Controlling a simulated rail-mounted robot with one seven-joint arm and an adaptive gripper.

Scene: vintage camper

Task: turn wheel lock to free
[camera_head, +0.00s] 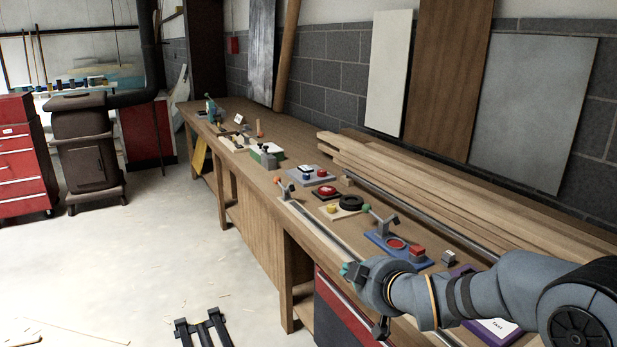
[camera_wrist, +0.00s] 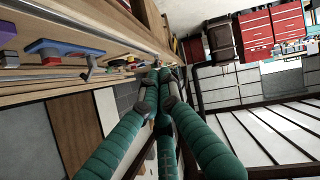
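A black ring-shaped wheel (camera_head: 350,203) lies on a cream base with a yellow button (camera_head: 331,209) beside it, on the workbench in the head view. It may be the wheel lock; I see no label or lock setting on it. My gripper (camera_head: 347,270) hangs by the bench's front edge, nearer the camera than the wheel and apart from it. In the wrist view, my gripper's green fingers (camera_wrist: 164,76) come together at their tips with nothing visible between them. I cannot clearly identify the wheel in the wrist view.
A blue board with a lever and red button (camera_head: 396,244) lies to the right of the wheel, and a red button on a dark base (camera_head: 327,191) behind it. Long planks (camera_head: 430,190) fill the bench's back. The floor (camera_head: 150,250) is largely open to the left.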

